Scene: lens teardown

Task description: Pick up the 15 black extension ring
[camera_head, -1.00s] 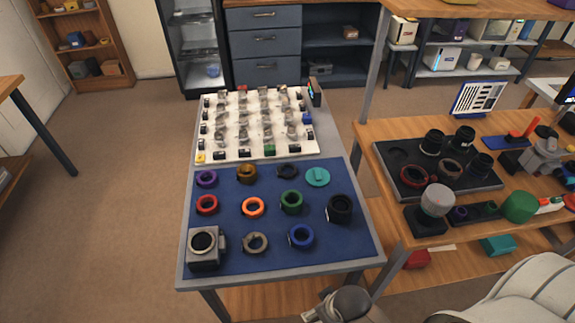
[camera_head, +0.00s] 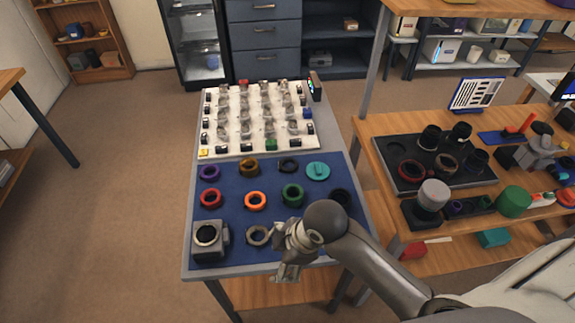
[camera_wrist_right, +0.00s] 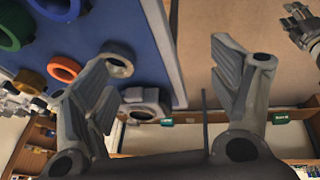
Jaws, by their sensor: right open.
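Two black rings lie on the blue mat in the head view: a smaller one (camera_head: 289,165) in the back row and a larger one (camera_head: 340,196) at the right, partly hidden by my arm. I cannot tell which is the 15 black extension ring.
Purple, brown, red, orange (camera_head: 256,201), green (camera_head: 292,195) and grey (camera_head: 258,237) rings, a teal disc (camera_head: 318,171) and a grey camera body (camera_head: 209,240) share the mat. A white board (camera_head: 212,148) with small parts lies behind. A wooden table (camera_head: 385,218) stands right.

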